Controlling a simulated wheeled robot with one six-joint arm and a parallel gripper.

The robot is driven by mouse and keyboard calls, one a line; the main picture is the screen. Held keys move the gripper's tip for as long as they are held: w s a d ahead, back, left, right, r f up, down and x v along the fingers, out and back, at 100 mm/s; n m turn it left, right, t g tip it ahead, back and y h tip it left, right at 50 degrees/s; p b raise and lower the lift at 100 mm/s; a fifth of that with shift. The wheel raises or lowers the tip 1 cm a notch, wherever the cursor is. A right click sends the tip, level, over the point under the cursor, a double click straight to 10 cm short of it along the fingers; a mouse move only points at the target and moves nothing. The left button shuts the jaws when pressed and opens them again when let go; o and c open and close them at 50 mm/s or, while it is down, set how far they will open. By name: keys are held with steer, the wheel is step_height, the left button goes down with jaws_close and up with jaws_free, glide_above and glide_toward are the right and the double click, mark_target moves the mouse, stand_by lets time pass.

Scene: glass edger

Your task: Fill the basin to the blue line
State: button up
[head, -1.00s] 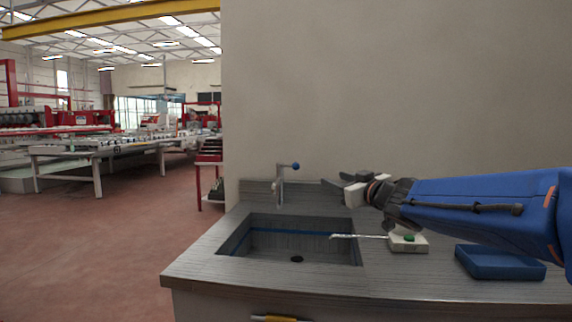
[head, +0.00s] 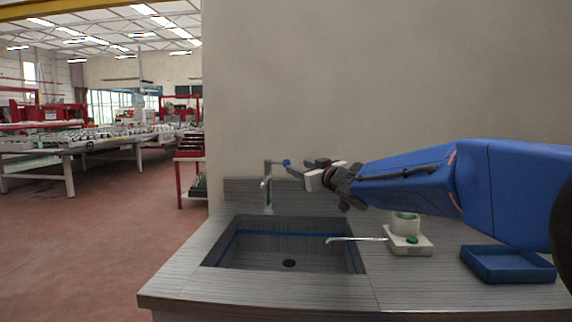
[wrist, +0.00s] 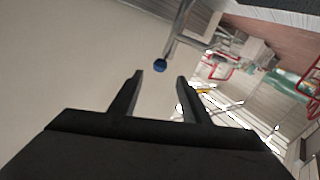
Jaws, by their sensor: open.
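The grey basin (head: 225,258) is sunk in the counter, with a blue line (head: 300,234) around its inner walls. I see no water in it. A dark round spot (head: 289,263) marks the drain; I cannot tell whether it is plugged. The metal tap (head: 268,193) stands behind the basin, and its lever ends in a blue knob (head: 287,162). I see no stream from it. My gripper (head: 303,168) is open beside the knob, to its right. In the wrist view, the knob (wrist: 160,65) lies just beyond and between the open fingertips (wrist: 160,78).
Right of the basin, a white block (head: 409,246) with a green button has a thin metal rod (head: 355,239) reaching over the basin. A white round piece (head: 405,224) stands behind it. A blue tray (head: 507,263) lies further right. The wall (head: 400,80) is close behind.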

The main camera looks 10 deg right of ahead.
mark_target(288, 163)
steer(key=x, duration=1)
steer(key=shift+f, duration=0.1)
jaws_close()
